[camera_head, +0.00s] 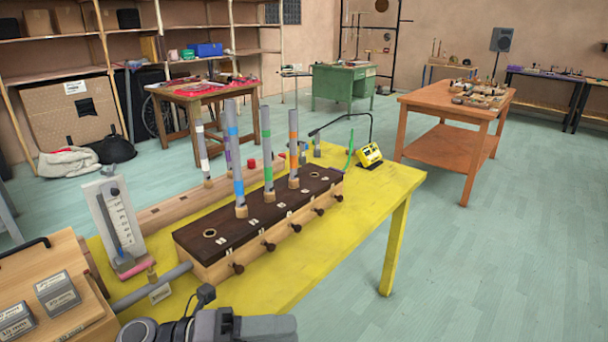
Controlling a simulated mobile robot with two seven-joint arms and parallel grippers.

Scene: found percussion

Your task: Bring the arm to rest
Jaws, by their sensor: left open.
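My left gripper (203,303) and part of its dark grey arm show at the bottom edge, in front of the yellow table (330,235). It is open, and I see nothing held in it. Its fingers are small and partly hidden by the arm. It appears just in front of the dark-topped wooden pipe box (225,230), apart from the pipes. Several grey pipes with coloured bands stand upright there, among them a blue-banded one (235,150), a green-banded one (267,150) and an orange-banded one (293,150). My right gripper is not in view.
A gauge on a white board (113,215) and a wooden bellows-like box with weights (60,290) stand at left. A grey tube (150,287) runs into the pipe box. A yellow device (369,155) sits at the table's far right.

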